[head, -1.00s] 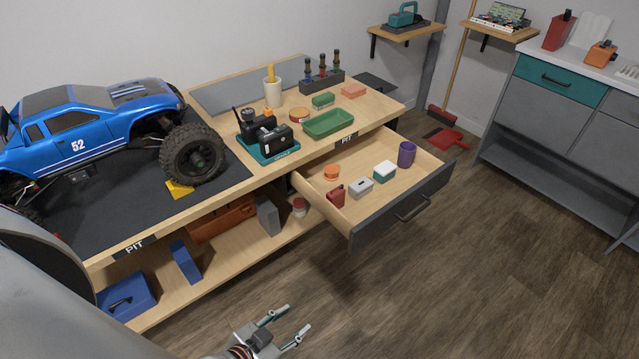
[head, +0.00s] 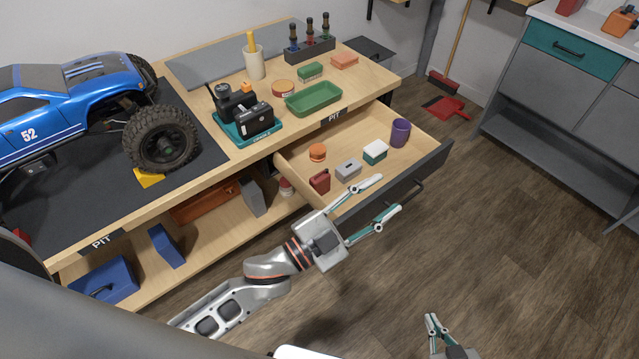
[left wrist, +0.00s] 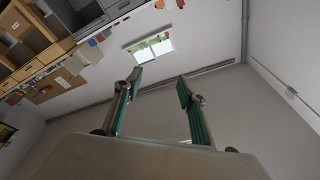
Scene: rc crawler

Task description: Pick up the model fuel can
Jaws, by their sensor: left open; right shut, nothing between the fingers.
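The model fuel can (head: 320,181) is a small dark red can in the front left part of the open drawer (head: 420,172). In the head view my left gripper (head: 390,193) is open and empty over the drawer's front, to the right of the can and apart from it. The left wrist view shows its two spread fingers (left wrist: 157,84) with nothing between them; the can is not visible there. My right gripper (head: 433,318) is shut and empty, low over the floor at the bottom of the head view.
The drawer also holds an orange round item (head: 317,152), a grey box (head: 348,170), a white and green box (head: 375,152) and a purple cup (head: 400,132). The bench above carries a blue truck (head: 60,115) and a green tray (head: 313,98).

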